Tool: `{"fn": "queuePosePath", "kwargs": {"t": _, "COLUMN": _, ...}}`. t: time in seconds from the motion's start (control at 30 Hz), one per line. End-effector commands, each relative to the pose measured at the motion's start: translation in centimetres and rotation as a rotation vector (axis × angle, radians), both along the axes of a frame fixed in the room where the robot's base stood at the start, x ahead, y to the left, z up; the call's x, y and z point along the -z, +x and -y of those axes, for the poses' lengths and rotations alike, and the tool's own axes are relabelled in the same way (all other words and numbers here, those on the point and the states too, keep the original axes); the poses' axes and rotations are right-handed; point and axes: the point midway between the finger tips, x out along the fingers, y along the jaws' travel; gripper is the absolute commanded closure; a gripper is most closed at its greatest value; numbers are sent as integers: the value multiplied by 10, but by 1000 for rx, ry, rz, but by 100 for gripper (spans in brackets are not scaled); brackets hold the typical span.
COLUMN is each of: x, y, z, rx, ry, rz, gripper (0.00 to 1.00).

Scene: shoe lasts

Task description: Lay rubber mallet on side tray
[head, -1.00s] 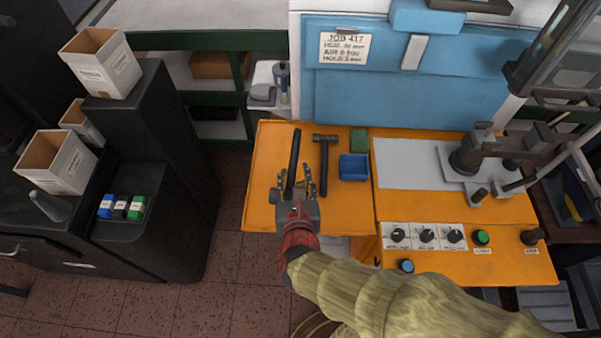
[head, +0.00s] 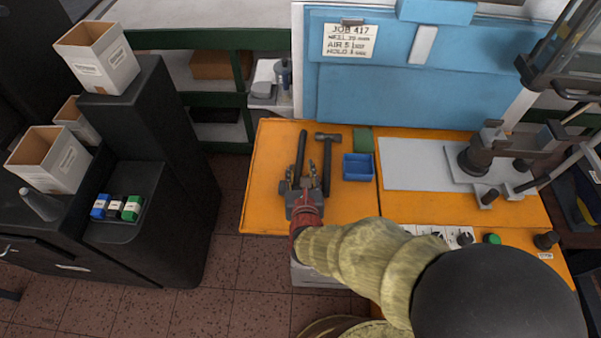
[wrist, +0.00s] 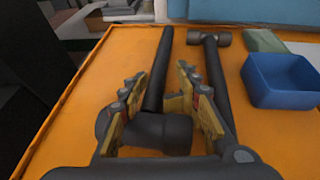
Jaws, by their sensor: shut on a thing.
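The rubber mallet (head: 300,152) has a black handle pointing away from me and a thick black cylindrical head (wrist: 160,134) at the near end. My gripper (head: 306,180) is shut on the mallet, with its yellow-padded fingers on either side near the head in the wrist view. The mallet is over the left part of the orange side tray (head: 268,180), roughly flat and very low; I cannot tell whether it touches the surface. Part of the mallet head is hidden by my fingers in the head view.
A metal-headed hammer (head: 327,150) lies close to the right of the mallet. A blue bin (head: 357,168) and a green block (head: 363,140) sit further right. The tray's left strip is clear. A black cabinet (head: 150,200) with boxes stands left across a floor gap.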

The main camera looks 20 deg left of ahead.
Motion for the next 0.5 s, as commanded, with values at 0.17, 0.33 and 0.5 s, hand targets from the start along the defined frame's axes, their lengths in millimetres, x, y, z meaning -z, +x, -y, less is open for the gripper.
{"fn": "queuePosePath", "kwargs": {"t": 0.17, "x": -3, "y": 0, "z": -1, "rx": 0, "ry": 3, "rz": 2, "gripper": 100}}
{"fn": "queuePosePath", "kwargs": {"t": 0.33, "x": 0, "y": 0, "z": -1, "rx": -1, "ry": 2, "rz": 1, "gripper": 100}}
{"fn": "queuePosePath", "kwargs": {"t": 0.5, "x": 0, "y": 0, "z": 0, "rx": -1, "ry": 1, "rz": -1, "gripper": 59}}
